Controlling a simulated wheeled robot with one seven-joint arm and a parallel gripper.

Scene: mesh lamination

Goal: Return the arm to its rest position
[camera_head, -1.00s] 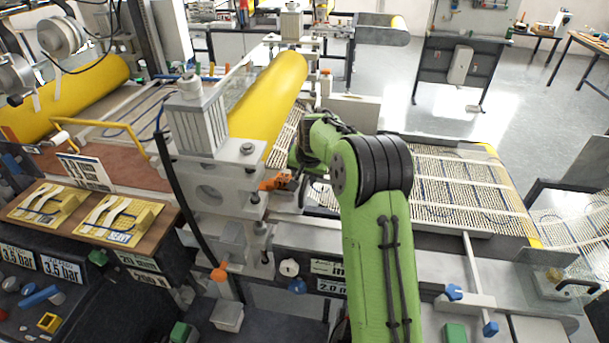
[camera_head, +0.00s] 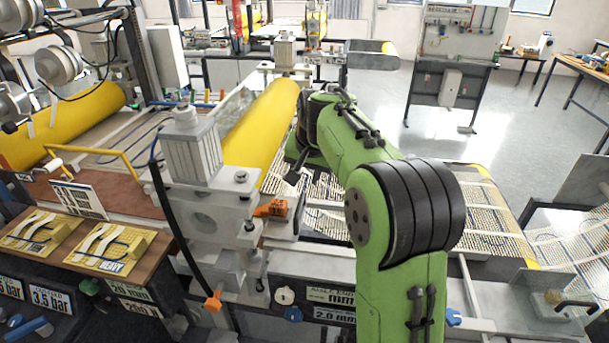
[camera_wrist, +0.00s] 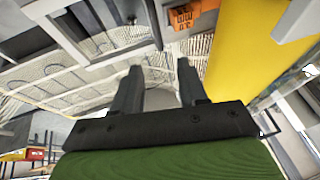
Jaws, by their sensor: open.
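My green arm (camera_head: 375,215) rises in front of the laminating machine in the head view, bent at a black-ringed joint. In that view my gripper is mostly hidden behind the arm, with a dark part of it near the yellow roller. In the wrist view my gripper (camera_wrist: 158,85) has its two dark fingers apart and nothing between them. The fingers point towards the mesh (camera_wrist: 130,38) and the machine frame. The yellow roller (camera_wrist: 245,45) is right of the fingers.
The yellow roller (camera_head: 262,125) and grey press block (camera_head: 195,150) stand left of my arm. An orange clamp (camera_head: 270,208) is close beside it. The mesh-covered conveyor (camera_head: 490,215) lies to the right. Open floor (camera_head: 480,100) shows beyond.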

